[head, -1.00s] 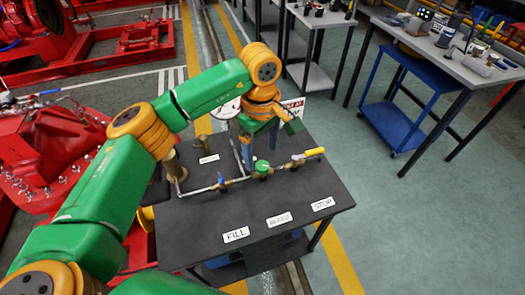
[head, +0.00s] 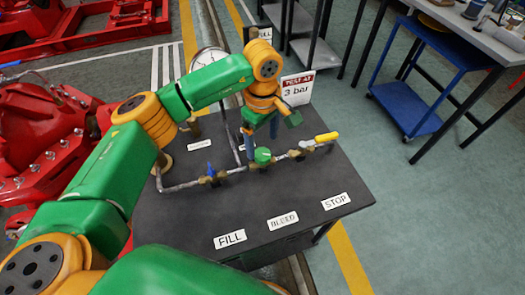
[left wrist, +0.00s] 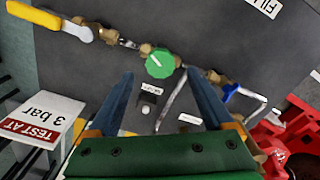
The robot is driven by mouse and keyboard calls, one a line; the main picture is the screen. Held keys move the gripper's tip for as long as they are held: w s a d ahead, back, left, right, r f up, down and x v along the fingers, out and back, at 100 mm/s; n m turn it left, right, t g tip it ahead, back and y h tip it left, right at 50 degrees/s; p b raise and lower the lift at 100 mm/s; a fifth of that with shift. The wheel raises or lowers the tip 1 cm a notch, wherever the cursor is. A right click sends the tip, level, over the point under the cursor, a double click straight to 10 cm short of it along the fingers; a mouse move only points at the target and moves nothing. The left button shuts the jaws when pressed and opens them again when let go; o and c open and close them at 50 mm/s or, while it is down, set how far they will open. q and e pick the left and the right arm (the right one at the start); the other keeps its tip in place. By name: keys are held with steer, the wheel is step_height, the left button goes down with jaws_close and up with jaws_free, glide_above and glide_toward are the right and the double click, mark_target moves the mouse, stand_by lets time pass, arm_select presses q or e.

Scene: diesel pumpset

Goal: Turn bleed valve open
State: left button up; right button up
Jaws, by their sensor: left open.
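The bleed valve has a round green knob (head: 263,156) with a white line, in the middle of the pipe on the dark table, behind the BLEED label (head: 282,221). In the left wrist view the knob (left wrist: 160,64) sits just beyond and between my fingertips. My left gripper (head: 260,143) is open, its blue fingers pointing down over the pipe right behind the knob. In the left wrist view its fingers (left wrist: 158,75) are spread and empty. Whether either fingertip touches the knob cannot be told. My right gripper is not in view.
A blue-handled valve (head: 210,170) is left of the knob and a yellow lever (head: 326,138) right. A gauge (head: 209,58) and a "TEST AT 3 bar" sign (head: 297,88) stand behind. Red machinery (head: 45,135) is at left. The table front (head: 190,225) is mostly clear.

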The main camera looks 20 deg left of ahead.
mark_target(262, 154)
arm_select(q)
step_height(262, 154, down, 4)
steer(key=shift+f+p, duration=0.1)
steer(key=shift+p, duration=0.2)
jaws_close()
